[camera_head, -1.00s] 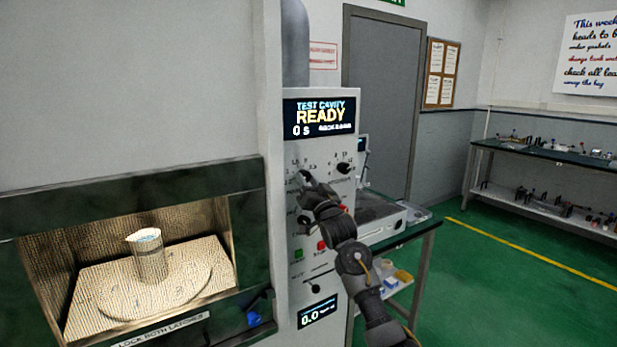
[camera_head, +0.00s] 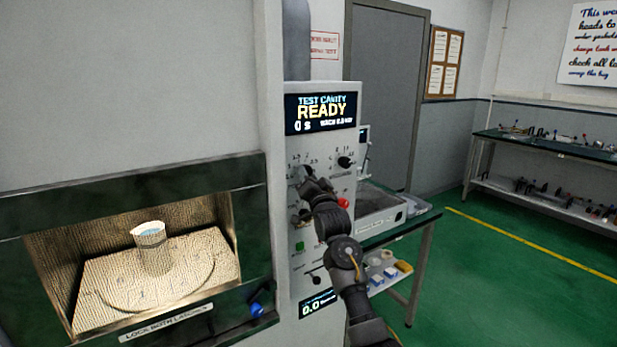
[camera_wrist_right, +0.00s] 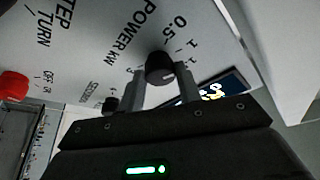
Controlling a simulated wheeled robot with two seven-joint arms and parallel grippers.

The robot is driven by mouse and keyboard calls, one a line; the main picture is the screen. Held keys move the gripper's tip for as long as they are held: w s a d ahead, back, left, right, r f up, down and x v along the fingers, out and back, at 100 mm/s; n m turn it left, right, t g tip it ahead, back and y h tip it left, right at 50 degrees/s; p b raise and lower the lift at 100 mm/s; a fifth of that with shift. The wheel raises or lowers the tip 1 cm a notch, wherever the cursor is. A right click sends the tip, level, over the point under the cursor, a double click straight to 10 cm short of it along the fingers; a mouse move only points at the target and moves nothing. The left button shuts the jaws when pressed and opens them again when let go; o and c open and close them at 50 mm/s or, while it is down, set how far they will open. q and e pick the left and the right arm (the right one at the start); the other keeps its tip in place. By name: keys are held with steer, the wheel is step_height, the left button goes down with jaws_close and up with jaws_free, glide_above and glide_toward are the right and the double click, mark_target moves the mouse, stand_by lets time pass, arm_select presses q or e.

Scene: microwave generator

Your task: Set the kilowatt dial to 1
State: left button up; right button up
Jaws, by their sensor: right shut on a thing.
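The kilowatt dial (camera_wrist_right: 160,67) is a round black knob beside the words "POWER kW" on the grey control panel (camera_head: 320,256). Its scale shows 0.5 and 1 in the right wrist view; a pale mark shows on the knob, but I cannot tell which value it marks. My right gripper (camera_wrist_right: 162,87) is shut on the dial, one finger on each side. In the head view my right gripper (camera_head: 304,182) is at the upper left of the panel and hides most of the dial. My left gripper is not in view.
A second dial (camera_head: 344,162) sits to the right. A red button (camera_head: 343,202) and green button (camera_head: 299,246) are lower down. The display (camera_head: 320,113) reads READY, 0 s. The lit cavity at left holds a beaker (camera_head: 150,248). A bench stands behind my right arm.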

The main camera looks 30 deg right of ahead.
steer(key=o, duration=1)
steer(key=b+v, duration=0.3)
steer(key=v, duration=0.7)
steer(key=shift+s, duration=0.4)
steer(key=shift+f, duration=0.15)
